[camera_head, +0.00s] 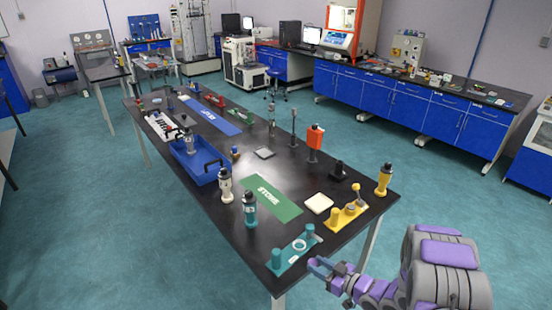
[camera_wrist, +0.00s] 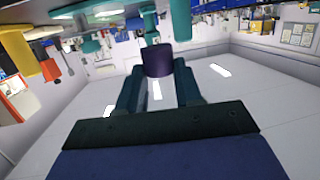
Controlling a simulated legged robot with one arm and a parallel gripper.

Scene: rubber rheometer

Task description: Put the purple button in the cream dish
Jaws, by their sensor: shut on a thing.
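My gripper (camera_head: 322,268) is just off the near right corner of the black table, beside the teal stand. It is shut on a dark purple button (camera_wrist: 158,60), held between the fingertips in the wrist view. In the head view the button is too small to make out clearly at the fingertips. The cream dish (camera_head: 319,203) is a small pale square on the table, right of the green mat and farther in than my gripper. It looks empty.
A teal stand (camera_head: 282,262) with a ring and posts is at the table's near edge. A yellow stand (camera_head: 338,222) with a lever is right of the dish.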

